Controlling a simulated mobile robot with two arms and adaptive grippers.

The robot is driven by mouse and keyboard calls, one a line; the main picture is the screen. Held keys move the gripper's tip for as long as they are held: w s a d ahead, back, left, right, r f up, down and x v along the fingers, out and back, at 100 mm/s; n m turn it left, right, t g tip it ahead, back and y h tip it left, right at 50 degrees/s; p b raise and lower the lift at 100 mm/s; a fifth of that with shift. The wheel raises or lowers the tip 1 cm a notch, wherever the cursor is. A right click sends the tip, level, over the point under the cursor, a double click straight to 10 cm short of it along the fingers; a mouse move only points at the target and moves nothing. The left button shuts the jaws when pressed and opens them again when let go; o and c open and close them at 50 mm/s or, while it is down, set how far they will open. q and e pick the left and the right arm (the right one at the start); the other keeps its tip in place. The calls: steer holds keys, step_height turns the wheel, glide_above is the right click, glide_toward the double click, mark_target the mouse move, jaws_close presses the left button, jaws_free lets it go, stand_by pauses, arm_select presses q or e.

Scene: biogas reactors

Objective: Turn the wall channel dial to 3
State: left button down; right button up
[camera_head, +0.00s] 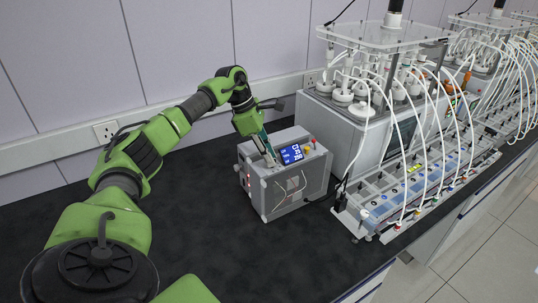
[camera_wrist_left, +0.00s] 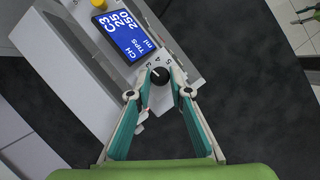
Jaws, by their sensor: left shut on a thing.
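The channel dial (camera_wrist_left: 160,76) is a small black knob with a white pointer, on a grey control box (camera_head: 290,190) standing on the dark bench. In the left wrist view, small numbers lie around its upper side, and the pointer appears to point up and left, near the 3. The blue display (camera_wrist_left: 124,35) beside it shows white text that appears to read C3; it also shows in the head view (camera_head: 291,154). My left gripper (camera_wrist_left: 162,70) is shut on the dial, one fingertip on each side. In the head view its fingers (camera_head: 268,158) hide the dial. My right gripper is not in view.
A yellow knob (camera_wrist_left: 98,4) is on the same box. Reactor equipment (camera_head: 385,95) with many white tubes stands to the right, behind a long strip of modules (camera_head: 400,200). The wall is close behind. The bench left and front of the box is clear.

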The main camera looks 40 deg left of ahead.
arm_select(q)
steer(key=c, duration=1.8)
jaws_free()
steer(key=shift+c, duration=0.2)
steer(key=v, duration=1.2)
